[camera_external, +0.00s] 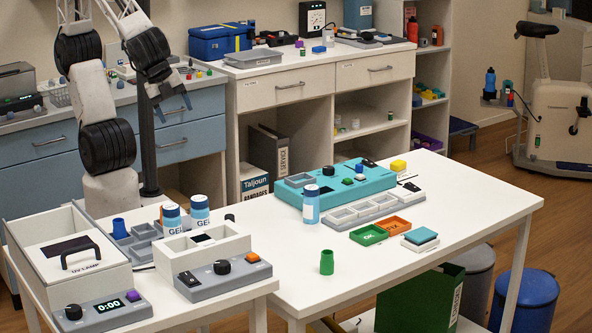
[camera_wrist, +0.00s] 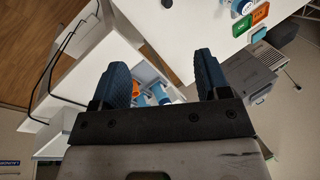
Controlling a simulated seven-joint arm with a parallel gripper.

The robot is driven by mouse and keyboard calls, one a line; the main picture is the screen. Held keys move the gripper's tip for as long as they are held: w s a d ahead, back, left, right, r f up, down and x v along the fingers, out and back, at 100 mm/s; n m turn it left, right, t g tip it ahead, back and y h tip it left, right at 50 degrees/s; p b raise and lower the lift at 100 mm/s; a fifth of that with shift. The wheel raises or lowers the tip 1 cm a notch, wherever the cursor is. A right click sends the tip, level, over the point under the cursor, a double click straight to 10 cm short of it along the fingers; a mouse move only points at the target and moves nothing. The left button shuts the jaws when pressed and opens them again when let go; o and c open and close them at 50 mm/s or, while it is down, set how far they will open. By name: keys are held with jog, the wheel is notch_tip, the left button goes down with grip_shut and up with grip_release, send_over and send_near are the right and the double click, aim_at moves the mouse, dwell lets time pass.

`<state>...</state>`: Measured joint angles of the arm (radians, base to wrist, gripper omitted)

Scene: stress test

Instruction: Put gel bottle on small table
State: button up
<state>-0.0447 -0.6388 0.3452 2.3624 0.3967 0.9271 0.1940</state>
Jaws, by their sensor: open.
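Two white-and-blue gel bottles with blue caps, a left one (camera_external: 172,221) and a right one (camera_external: 200,213), stand upright on the smaller white table (camera_external: 232,303) at front left, behind a white device. A third blue-capped bottle (camera_external: 311,208), light blue, stands on the larger white table; its label is too small to read. My gripper (camera_external: 172,104) is open and empty, raised above and behind the smaller table, apart from the bottles. In the wrist view my gripper (camera_wrist: 163,75) has its fingers wide apart, with small blue and white items below, too small to identify surely.
The UV lamp box (camera_external: 75,255) and device with knob (camera_external: 215,262) crowd the smaller table. The larger table (camera_external: 400,265) holds a teal unit (camera_external: 330,182), green tray (camera_external: 369,235), orange tray (camera_external: 394,227) and green cup (camera_external: 327,262); its front right is clear.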

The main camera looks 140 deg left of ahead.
jog(key=s+d+r+n+h, duration=0.2)
jog(key=s+d+n+h, duration=0.2)
jog(key=d, duration=0.3)
jog(key=shift+s+d+r+t, duration=0.2)
jog(key=shift+s+r+t, duration=0.15)
jog(key=shift+s, duration=0.25)
jog(key=shift+o, duration=0.6)
jog(key=shift+w, duration=0.1)
